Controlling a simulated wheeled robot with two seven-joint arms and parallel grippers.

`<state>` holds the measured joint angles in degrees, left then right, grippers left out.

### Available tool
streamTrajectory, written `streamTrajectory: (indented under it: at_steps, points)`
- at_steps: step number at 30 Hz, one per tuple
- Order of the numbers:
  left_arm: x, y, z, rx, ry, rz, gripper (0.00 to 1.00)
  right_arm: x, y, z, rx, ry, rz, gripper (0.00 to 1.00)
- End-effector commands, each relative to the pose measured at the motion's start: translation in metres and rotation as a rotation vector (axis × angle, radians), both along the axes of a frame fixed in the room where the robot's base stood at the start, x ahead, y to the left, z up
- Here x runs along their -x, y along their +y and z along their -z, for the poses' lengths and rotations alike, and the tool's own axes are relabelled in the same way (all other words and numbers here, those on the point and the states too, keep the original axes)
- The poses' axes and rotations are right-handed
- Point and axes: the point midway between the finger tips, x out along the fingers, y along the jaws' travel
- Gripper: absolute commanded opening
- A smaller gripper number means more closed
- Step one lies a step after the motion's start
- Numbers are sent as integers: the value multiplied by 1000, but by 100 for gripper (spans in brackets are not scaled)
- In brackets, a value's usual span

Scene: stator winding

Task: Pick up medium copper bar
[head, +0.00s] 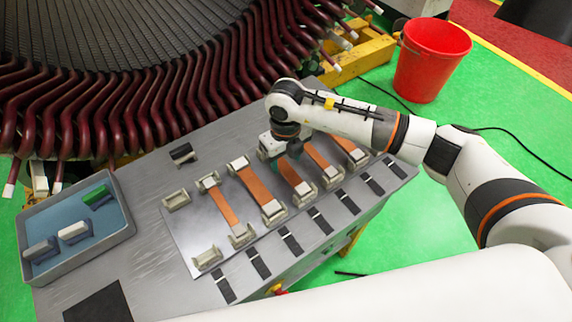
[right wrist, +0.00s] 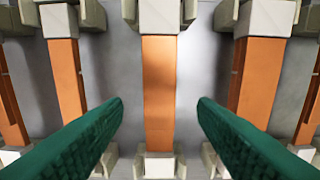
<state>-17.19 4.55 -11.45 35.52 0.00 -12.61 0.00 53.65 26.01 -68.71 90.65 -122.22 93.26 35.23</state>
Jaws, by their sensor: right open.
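Several copper bars lie in a row on the workbench, each with its ends in pale holders. My right gripper (head: 289,157) hangs over the bar in the middle of the row. In the right wrist view, my open right gripper (right wrist: 159,108) has one green finger on each side of this copper bar (right wrist: 159,85), apart from it and with nothing held. In the head view, the near part of this bar (head: 290,174) shows below the gripper; its far end is hidden. Which bar counts as medium is not clear. My left gripper is not in view.
A blue-lined tray (head: 127,237) with green, white and grey blocks sits at the left of the bench. Two pale holders (head: 177,200) at the left of the row are empty. Stator coils (head: 120,112) rise behind the bench. A red bucket (head: 430,62) stands on the floor.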

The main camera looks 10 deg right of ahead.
Motion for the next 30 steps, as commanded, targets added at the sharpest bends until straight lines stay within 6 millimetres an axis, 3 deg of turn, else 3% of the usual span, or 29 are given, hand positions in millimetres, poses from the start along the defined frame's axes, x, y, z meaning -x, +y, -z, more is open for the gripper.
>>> streamTrajectory:
  at_steps: [1, 6, 14, 24, 30]
  points:
    - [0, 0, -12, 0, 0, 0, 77, 2, -1, 3, 2, 6, 2, 53]
    - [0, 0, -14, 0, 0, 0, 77, 1, -1, 24, 0, 2, 1, 53]
    - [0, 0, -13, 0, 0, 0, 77, 0, 0, 28, 0, 0, 0, 53]
    - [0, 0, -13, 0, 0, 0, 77, 0, 0, 27, -1, 0, 0, 0]
    - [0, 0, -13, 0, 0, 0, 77, 0, 0, 26, -2, -2, 0, 0]
